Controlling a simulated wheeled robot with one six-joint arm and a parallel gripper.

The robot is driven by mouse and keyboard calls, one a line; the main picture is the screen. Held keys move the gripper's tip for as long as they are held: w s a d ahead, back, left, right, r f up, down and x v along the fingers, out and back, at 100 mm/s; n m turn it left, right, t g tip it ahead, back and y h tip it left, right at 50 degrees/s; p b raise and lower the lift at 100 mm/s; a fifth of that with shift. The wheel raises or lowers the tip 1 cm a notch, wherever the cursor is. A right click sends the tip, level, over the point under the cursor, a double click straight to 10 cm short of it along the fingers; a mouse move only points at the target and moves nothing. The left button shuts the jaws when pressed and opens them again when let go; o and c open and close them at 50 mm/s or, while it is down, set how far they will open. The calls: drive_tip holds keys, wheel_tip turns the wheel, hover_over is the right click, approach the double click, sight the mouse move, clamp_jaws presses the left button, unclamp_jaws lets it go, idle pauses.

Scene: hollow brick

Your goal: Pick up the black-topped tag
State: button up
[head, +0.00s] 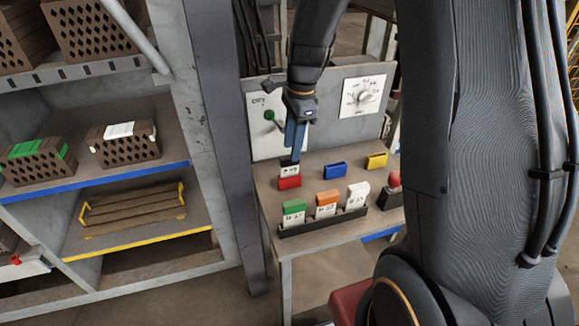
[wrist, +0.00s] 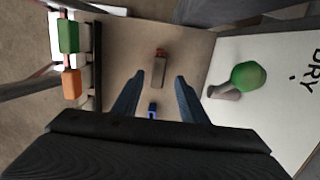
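The black-topped tag (head: 290,171) stands upright at the red block (head: 289,183) on the workbench, its white label facing the head camera. In the wrist view a narrow greyish piece (wrist: 159,72), which looks like this tag, shows between my fingers with a red end (wrist: 160,52) beyond it. My gripper (head: 293,152) points down just above the tag. In the wrist view my gripper (wrist: 157,80) is open, with a gap on both sides of the piece. I cannot tell whether the fingertips reach past the tag's top.
A dark rack (head: 322,221) holds green-, orange- and white-topped tags in front. A blue block (head: 335,170) and a yellow block (head: 376,160) lie to the right. A panel with a green knob (wrist: 248,75) stands behind. A red button (head: 393,180) is at the right.

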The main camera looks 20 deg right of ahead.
sight(289, 156)
drive_tip(key=f, duration=0.1)
drive_tip(key=f+p, duration=0.1)
drive_tip(key=f, duration=0.1)
drive_tip(key=shift+s+a+f, duration=0.1)
drive_tip(key=shift+s+a, duration=0.1)
drive_tip(key=shift+a, duration=0.15)
drive_tip(key=shift+a+f+p, duration=0.1)
drive_tip(key=shift+f+p, duration=0.25)
drive_tip(key=shift+f, duration=0.3)
clamp_jaws()
